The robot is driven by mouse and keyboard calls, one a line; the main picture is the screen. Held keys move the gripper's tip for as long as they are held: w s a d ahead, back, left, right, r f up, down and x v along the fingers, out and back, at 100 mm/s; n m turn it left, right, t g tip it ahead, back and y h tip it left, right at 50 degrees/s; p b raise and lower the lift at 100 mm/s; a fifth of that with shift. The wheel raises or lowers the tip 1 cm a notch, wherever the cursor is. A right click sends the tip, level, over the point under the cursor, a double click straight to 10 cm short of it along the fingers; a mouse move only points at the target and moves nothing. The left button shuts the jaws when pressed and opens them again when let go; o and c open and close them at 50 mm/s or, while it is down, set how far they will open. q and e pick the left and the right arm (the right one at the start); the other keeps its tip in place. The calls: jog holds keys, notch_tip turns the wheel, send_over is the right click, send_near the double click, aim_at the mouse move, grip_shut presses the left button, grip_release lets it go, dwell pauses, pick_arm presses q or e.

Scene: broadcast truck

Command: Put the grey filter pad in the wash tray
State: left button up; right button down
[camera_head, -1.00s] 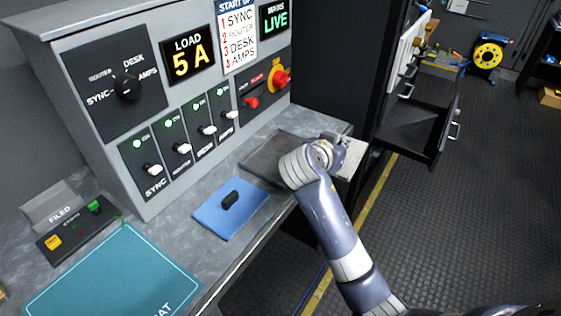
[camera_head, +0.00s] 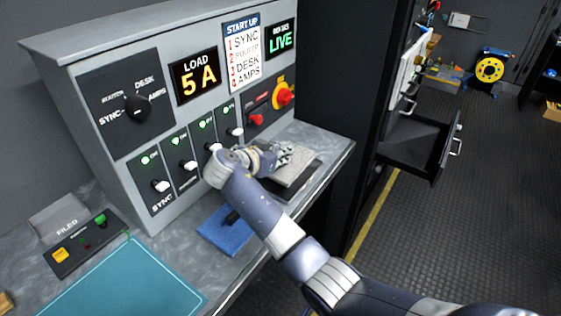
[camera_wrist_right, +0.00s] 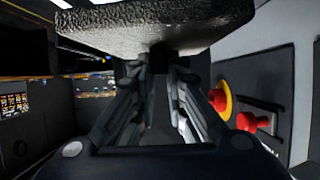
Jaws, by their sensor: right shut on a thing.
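The grey filter pad (camera_head: 296,170) is a light, speckled slab held at the fingertips of my right gripper (camera_head: 282,156). In the right wrist view the pad (camera_wrist_right: 210,25) spans the top, with the gripper fingers (camera_wrist_right: 158,60) closed on its near edge. The wash tray (camera_head: 282,193) is a dark, shallow tray on the grey counter below the panel. The pad is over the tray and hides much of it; I cannot tell whether they touch. My left gripper is not in view.
A grey control panel (camera_head: 217,105) with switches and red knobs (camera_head: 257,120) stands close behind my right gripper. A blue pad (camera_head: 222,238) lies on the counter, partly behind my arm. A teal mat (camera_head: 125,285) lies at front left. An open black drawer (camera_head: 415,150) is at right.

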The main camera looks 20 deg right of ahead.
jog(key=shift+a+f+p, duration=0.1)
jog(key=shift+f+p, duration=0.4)
jog(key=shift+f, duration=1.25)
jog(key=c, duration=2)
grip_release()
jog(key=shift+f, duration=0.15)
jog(key=shift+c, duration=0.2)
jog(key=o, duration=0.4)
jog(key=shift+o, duration=0.2)
